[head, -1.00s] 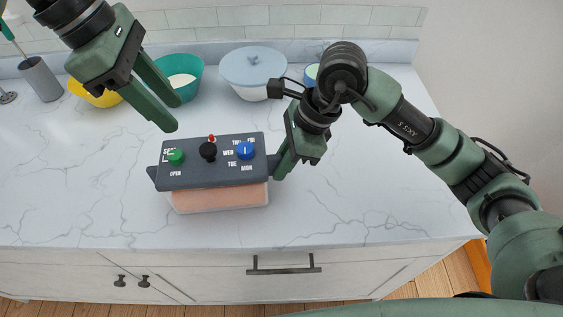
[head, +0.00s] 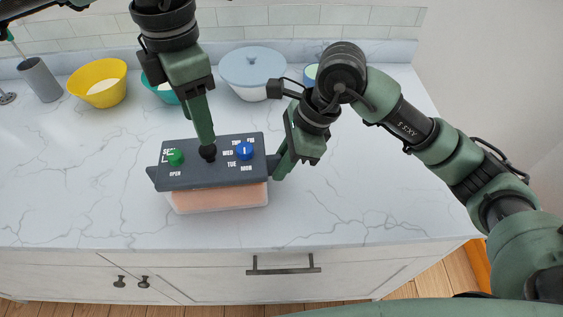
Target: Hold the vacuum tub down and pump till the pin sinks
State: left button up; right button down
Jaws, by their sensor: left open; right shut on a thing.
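The vacuum tub (head: 225,197) stands on the counter, a clear box with orange-pink contents under a dark grey lid (head: 200,177). The lid has a green knob (head: 175,157), a black pump knob (head: 208,153) and a blue day dial (head: 245,151). My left gripper (head: 207,142) points down from above, with its fingertips at the black knob; it is open, though its fingers overlap from this angle. The red pin is hidden behind it. My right gripper (head: 281,165) is shut on the tub's lid at its right end.
Behind the tub stand a yellow bowl (head: 98,84), a teal bowl (head: 163,92) partly hidden by my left arm, and a lidded pale blue bowl (head: 252,68). A grey cup (head: 40,80) stands far left. The white marble counter (head: 90,190) is clear left and right.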

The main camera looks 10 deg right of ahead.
aim_at(207, 147)
pick_arm(q)
jog(key=shift+f, duration=3.9)
jog(key=shift+r, duration=0.1)
grip_shut()
